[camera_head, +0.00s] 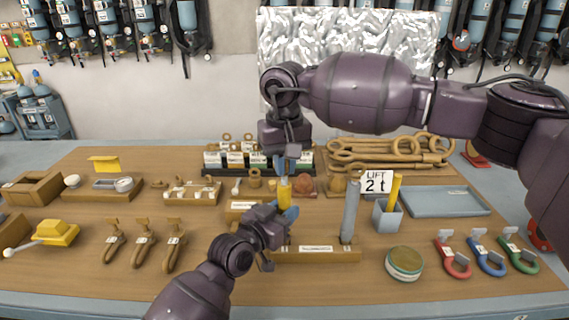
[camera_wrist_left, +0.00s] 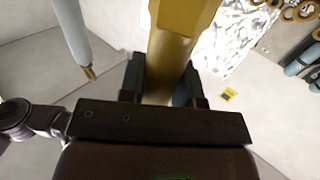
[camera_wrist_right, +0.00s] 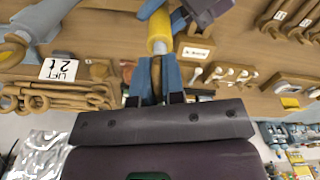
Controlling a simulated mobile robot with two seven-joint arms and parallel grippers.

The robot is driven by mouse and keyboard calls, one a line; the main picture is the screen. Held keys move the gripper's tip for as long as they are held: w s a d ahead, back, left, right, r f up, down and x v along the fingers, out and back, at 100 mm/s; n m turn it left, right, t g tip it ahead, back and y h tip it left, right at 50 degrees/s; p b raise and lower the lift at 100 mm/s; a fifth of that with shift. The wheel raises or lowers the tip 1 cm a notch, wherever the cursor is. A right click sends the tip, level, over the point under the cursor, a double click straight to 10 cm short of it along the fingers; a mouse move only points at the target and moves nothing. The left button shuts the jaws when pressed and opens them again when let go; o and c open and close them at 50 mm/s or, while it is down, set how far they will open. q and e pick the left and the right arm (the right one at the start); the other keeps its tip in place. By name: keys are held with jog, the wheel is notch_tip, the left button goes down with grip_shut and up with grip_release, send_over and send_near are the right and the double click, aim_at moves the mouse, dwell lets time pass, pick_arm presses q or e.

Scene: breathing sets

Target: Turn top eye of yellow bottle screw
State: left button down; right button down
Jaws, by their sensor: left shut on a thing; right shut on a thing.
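The yellow bottle screw (camera_head: 284,195) stands upright above the middle of the workbench, between my two grippers. My left gripper (camera_head: 284,214) is shut on its lower yellow body, which also fills the jaws in the left wrist view (camera_wrist_left: 172,45). My right gripper (camera_head: 284,168) comes from above and is shut on the top eye (camera_wrist_right: 156,82), which is mostly hidden between the blue fingers. In the right wrist view the yellow body (camera_wrist_right: 160,30) runs from the eye toward my left gripper. The lower end is hidden by my left gripper.
A wooden stand (camera_head: 315,254) lies just below, with a grey rod (camera_head: 350,210) upright in it. A "LIFT 2 t" sign (camera_head: 376,182), a blue-grey cup (camera_head: 387,217) and a round tin (camera_head: 404,263) are to the right.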

jog(key=shift+s+f+n, duration=0.1)
jog(key=shift+f+n, duration=0.2)
jog(key=shift+n, duration=0.4)
jog(key=shift+s+f+n, duration=0.1)
jog(key=shift+f+n, duration=0.2)
jog(key=shift+n, duration=0.4)
jog(key=shift+a, duration=0.1)
jog(key=c, duration=1.6)
grip_release()
jog(key=o, duration=0.4)
jog(key=shift+w, duration=0.2)
jog(key=shift+r, duration=0.2)
jog(key=shift+r, duration=0.1)
jog(key=r, duration=1.1)
jog(key=shift+s+d+r, duration=0.1)
jog(key=shift+d+r, duration=0.1)
jog(key=shift+r, duration=0.2)
